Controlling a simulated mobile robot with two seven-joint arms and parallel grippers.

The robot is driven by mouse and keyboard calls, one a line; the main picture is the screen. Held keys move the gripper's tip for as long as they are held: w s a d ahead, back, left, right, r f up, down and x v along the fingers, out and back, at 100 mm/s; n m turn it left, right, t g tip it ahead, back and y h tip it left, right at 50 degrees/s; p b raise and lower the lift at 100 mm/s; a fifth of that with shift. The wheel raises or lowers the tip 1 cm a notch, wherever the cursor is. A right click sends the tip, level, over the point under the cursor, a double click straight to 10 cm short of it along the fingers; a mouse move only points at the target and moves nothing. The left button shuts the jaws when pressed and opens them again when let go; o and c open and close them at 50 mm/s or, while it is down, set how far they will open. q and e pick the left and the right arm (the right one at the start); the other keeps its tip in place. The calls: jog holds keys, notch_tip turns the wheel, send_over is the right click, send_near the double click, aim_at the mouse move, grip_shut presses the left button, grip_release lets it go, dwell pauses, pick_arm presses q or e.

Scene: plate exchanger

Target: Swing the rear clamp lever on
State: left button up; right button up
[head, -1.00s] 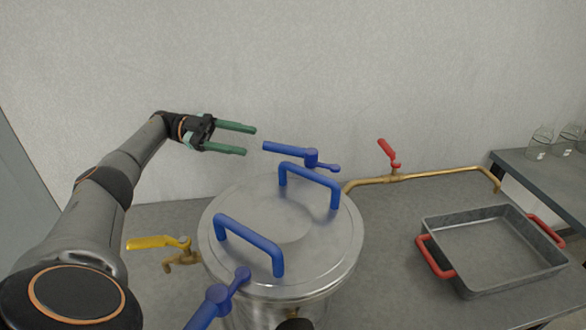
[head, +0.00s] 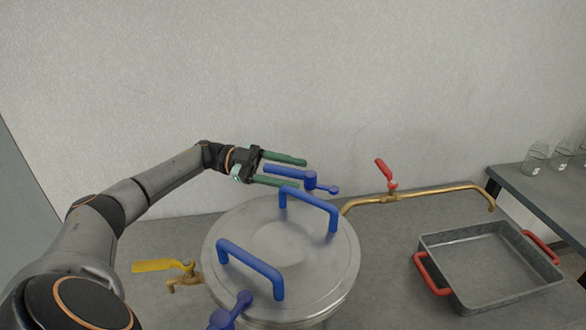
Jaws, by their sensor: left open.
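The rear clamp lever (head: 285,172) is blue and stands at the back rim of the round steel vessel. Its long arm points left, away from the lid (head: 290,241), and its short end points right. My left gripper (head: 290,171) is open, with its two green fingers pointing right. In the picture the lever's arm lies between the fingers; whether they touch it I cannot tell. The front clamp lever (head: 230,312) is blue, at the lid's front rim, and partly cut off by the frame's bottom edge. My right gripper does not show.
Two blue lid handles (head: 250,268) (head: 308,205) rise from the lid. A yellow-handled tap (head: 164,265) is at the left. A brass pipe with a red valve handle (head: 384,171) runs right. A grey tray with red grips (head: 432,276) stands at the right.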

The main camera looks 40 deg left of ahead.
pick_arm(q)
jog(key=shift+w+d, duration=0.15)
jog(key=shift+d, duration=0.25)
jog(key=shift+c, duration=0.2)
jog(key=shift+a, duration=0.1)
grip_shut()
dwell(0.9)
